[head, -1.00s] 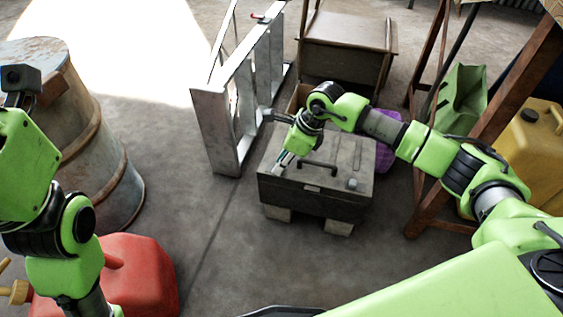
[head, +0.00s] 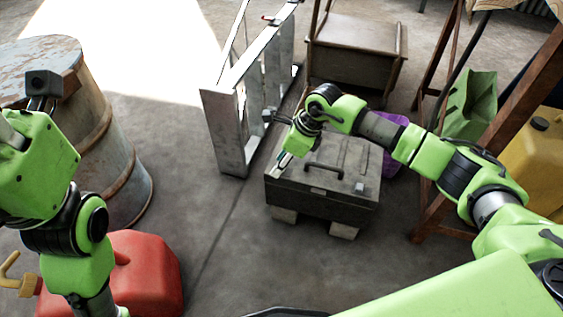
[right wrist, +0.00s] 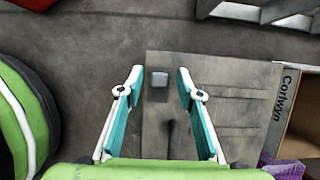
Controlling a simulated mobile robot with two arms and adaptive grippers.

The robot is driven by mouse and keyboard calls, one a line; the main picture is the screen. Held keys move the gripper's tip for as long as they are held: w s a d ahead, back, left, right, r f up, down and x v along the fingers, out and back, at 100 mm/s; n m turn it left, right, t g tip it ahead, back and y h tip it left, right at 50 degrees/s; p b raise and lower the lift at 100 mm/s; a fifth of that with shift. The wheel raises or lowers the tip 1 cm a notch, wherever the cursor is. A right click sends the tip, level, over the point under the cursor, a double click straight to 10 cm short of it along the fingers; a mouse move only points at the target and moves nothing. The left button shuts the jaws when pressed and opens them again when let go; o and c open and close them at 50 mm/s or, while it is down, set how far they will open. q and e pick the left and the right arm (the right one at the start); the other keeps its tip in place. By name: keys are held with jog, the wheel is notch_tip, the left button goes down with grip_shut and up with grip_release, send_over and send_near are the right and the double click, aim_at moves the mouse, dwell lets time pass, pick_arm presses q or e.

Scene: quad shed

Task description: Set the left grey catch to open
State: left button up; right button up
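A dark grey box (head: 322,205) with a black handle (head: 323,172) on its lid stands on the floor in the head view. A small grey catch (head: 359,187) shows at the lid's right. The left grey catch (right wrist: 159,79) shows in the right wrist view near the box's edge; in the head view my gripper largely covers that spot. My right gripper (head: 281,165) is over the lid's left end. In the wrist view my right gripper (right wrist: 157,80) is open, its fingertips on either side of the catch with gaps. My left arm is at the left; its fingers are out of sight.
An aluminium ladder (head: 228,130) stands just behind the box's left. A rusty barrel (head: 120,150) and red can (head: 145,270) are at the left. A wooden frame (head: 497,125), green can (head: 472,105) and yellow can (head: 535,165) are at the right. An open carton (right wrist: 300,110) adjoins the box.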

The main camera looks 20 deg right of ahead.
jog(key=v, duration=1.2)
